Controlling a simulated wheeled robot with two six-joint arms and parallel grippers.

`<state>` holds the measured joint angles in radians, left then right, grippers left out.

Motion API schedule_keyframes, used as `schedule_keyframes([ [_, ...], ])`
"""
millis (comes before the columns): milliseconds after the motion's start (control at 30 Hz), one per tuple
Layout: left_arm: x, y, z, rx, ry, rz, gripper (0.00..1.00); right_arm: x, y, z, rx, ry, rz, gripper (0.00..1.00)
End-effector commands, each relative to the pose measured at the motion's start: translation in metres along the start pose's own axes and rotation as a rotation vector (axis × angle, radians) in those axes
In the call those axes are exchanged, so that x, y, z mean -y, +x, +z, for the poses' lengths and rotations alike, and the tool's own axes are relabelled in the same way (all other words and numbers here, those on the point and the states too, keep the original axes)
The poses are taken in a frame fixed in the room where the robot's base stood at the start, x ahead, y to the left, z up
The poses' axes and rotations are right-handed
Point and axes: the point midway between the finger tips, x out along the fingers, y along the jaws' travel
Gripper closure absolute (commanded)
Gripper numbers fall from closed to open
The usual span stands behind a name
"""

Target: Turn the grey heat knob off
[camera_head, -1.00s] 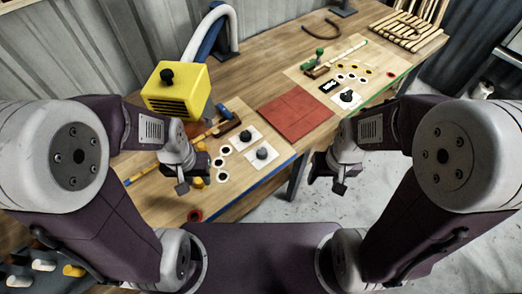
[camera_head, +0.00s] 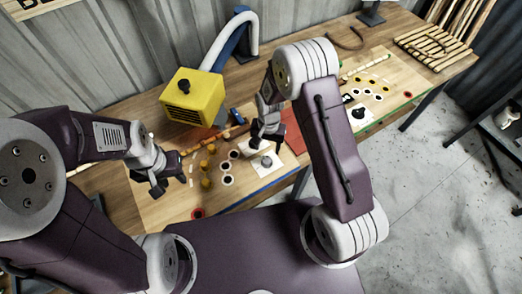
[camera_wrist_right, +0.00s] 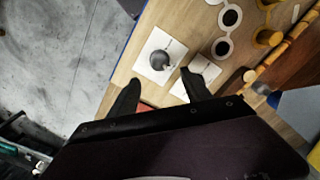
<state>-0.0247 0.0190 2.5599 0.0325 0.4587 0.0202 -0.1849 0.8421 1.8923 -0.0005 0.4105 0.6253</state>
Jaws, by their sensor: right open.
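A dark grey round knob on a white plate (camera_head: 266,161) sits near the table's front edge. In the right wrist view the same knob (camera_wrist_right: 160,60) shows just beyond my fingertips. A second white plate (camera_wrist_right: 197,76) lies beside it, partly hidden by a finger; no knob shows clearly on it. I cannot read which knob is the heat knob. Another dark knob (camera_head: 357,112) is on the farther board. My right gripper (camera_head: 267,138) is open above the plates, its fingers apart and empty. My left gripper (camera_head: 166,181) is open and empty over the left part of the table.
A yellow box (camera_head: 192,97) with a black knob on top stands behind, with a blue and white hose (camera_head: 230,42). Rings and yellow pegs (camera_head: 206,167) lie between my grippers. A red mat (camera_head: 292,138) is partly hidden behind my right arm. Open floor lies at right.

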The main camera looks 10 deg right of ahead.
Motion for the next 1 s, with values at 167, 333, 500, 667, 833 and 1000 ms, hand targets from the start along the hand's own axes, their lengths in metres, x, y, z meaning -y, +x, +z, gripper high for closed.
schedule_keyframes([
  [167,0.000,-0.002,0.000,0.001,0.000,0.000,0.64,0.001,0.004,0.000,-0.001,-0.003,-0.001,0.43],
  [333,0.000,-0.013,-0.001,0.000,0.000,0.000,0.64,0.000,0.033,0.001,0.003,-0.003,0.002,0.43],
  [500,0.000,-0.022,-0.002,0.000,0.000,0.000,0.64,0.000,0.067,0.001,0.001,-0.003,0.001,0.43],
  [667,-0.001,-0.025,-0.003,0.000,0.000,0.000,0.64,0.001,0.085,0.000,-0.002,-0.003,-0.001,0.43],
  [833,-0.001,-0.025,-0.003,0.000,0.000,0.000,0.64,0.001,0.089,0.000,-0.003,-0.003,-0.002,0.43],
  [1000,-0.001,-0.025,-0.002,0.000,0.000,0.000,0.64,0.001,0.089,0.000,-0.003,-0.003,-0.002,0.54],
])
